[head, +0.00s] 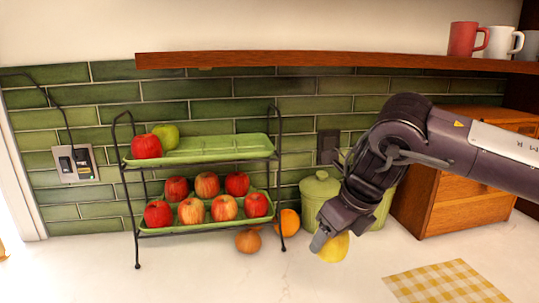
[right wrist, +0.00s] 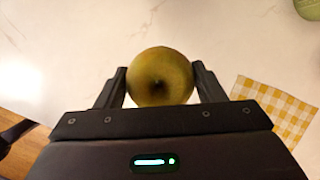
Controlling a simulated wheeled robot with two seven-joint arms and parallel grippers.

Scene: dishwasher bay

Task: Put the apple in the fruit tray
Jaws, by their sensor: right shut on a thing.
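A yellow-green apple (right wrist: 160,78) sits between the fingers of my right gripper (right wrist: 161,88) in the right wrist view. The gripper is shut on it. In the head view the right gripper (head: 325,243) points down over the counter, and the apple (head: 335,248) shows partly behind its fingers. The fruit tray is a two-tier black wire stand with green trays, to the left of the gripper. Its upper tray (head: 225,149) holds a red apple (head: 146,147) and a green apple (head: 167,134) at the left; the right part is bare. The lower tray (head: 180,230) holds several red apples. My left gripper is not in view.
An orange (head: 288,222) and an onion (head: 248,241) lie on the counter by the stand. A green lidded pot (head: 320,190) and a wooden cabinet (head: 450,205) stand behind my right arm. A yellow checked cloth (head: 445,284) lies front right. A wooden shelf (head: 330,60) with mugs runs above.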

